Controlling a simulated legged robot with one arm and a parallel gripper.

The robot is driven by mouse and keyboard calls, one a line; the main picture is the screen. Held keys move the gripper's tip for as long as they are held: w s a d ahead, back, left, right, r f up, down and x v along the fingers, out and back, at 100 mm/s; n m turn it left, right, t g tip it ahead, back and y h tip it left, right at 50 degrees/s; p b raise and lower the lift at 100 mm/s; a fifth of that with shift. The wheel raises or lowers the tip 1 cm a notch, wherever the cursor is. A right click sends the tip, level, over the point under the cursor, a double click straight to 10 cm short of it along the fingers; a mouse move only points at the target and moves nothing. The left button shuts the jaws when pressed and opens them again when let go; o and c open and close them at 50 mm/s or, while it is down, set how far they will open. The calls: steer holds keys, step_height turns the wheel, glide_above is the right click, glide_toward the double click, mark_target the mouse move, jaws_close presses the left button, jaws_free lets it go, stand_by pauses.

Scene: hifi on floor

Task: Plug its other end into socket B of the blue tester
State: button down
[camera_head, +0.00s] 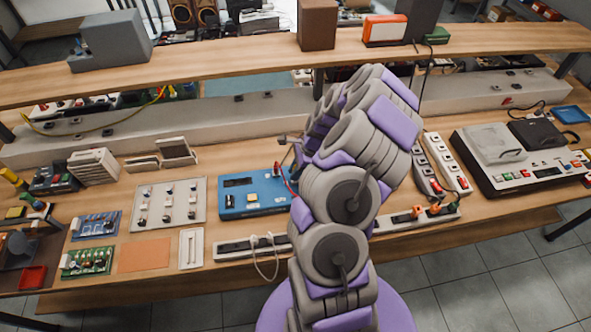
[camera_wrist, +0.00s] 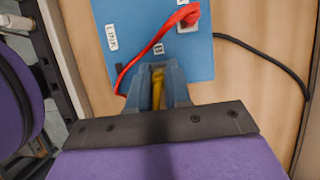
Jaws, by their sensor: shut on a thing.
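The blue tester (camera_head: 240,205) lies on the bench left of my arm in the head view. Its blue face (camera_wrist: 120,15) fills the upper middle of the wrist view, with a LINK label and a B label. A red cable (camera_wrist: 150,45) has one end in a pale socket at the face's upper right. It runs down-left and passes out of sight by my gripper's left finger. My gripper (camera_wrist: 158,90) is shut on a yellow plug (camera_wrist: 157,92), just below the B label. Socket B itself is hidden, and I cannot tell whether the plug touches it. In the head view my arm hides much of the gripper.
A black cable (camera_wrist: 265,52) curves over the wood right of the tester. A white power strip (camera_head: 235,248) lies in front of it, and a pale panel (camera_head: 170,205) stands to its left. A raised shelf (camera_head: 220,62) runs along the back.

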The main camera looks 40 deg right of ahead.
steer(key=shift+f, duration=0.5)
stand_by(0.6)
steer(key=shift+f+p, duration=0.25)
steer(key=shift+p, duration=1.35)
stand_by(4.0)
steer(key=c, duration=1)
jaws_free()
